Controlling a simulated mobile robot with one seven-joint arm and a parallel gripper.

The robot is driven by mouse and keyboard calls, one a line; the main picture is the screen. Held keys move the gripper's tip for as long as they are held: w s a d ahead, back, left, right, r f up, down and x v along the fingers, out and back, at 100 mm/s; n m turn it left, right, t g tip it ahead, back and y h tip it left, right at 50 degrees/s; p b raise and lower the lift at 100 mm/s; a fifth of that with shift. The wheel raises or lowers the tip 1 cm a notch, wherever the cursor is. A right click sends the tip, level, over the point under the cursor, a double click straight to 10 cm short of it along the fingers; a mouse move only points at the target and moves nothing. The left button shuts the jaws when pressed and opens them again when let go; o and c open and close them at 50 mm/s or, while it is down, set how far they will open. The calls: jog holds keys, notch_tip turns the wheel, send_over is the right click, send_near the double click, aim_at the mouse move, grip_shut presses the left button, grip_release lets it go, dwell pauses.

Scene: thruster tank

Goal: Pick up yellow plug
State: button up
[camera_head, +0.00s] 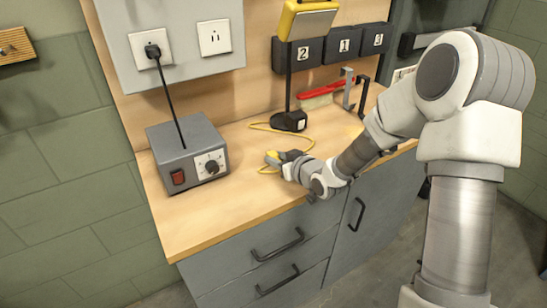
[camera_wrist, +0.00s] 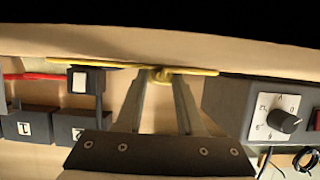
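The yellow plug (camera_head: 271,157) is at the tips of my gripper (camera_head: 280,159), low over the wooden worktop near its front edge. A thin yellow cord runs from it and curves back along the worktop. In the wrist view the yellow plug (camera_wrist: 161,75) shows between the far ends of the two fingers of my gripper (camera_wrist: 160,80). A gap shows between the fingers, and the plug roughly spans it at the tips. I cannot tell whether the fingers press on it. The gripper partly hides the plug in the head view.
A grey box with a dial and red switch (camera_head: 188,156) stands left of my gripper. A black stand (camera_head: 289,121) carrying a yellow-framed device (camera_head: 306,20) is behind. A red-handled brush (camera_head: 322,92) and numbered black bins (camera_head: 308,50) are further back. The worktop (camera_head: 215,212) is clear in front.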

grip_shut()
jog(key=shift+r, duration=0.65)
notch_tip(320, 180, up, 3)
jog(key=shift+r+p, duration=0.15)
jog(key=shift+p, duration=0.6)
jog(key=s+d+r+p, duration=0.1)
jog(key=d+r+p, duration=0.3)
jog(key=d, duration=0.7)
notch_tip(320, 180, up, 2)
jog(key=shift+s+d+r, duration=0.2)
jog(key=shift+s+d, duration=0.1)
jog(key=shift+s, duration=0.05)
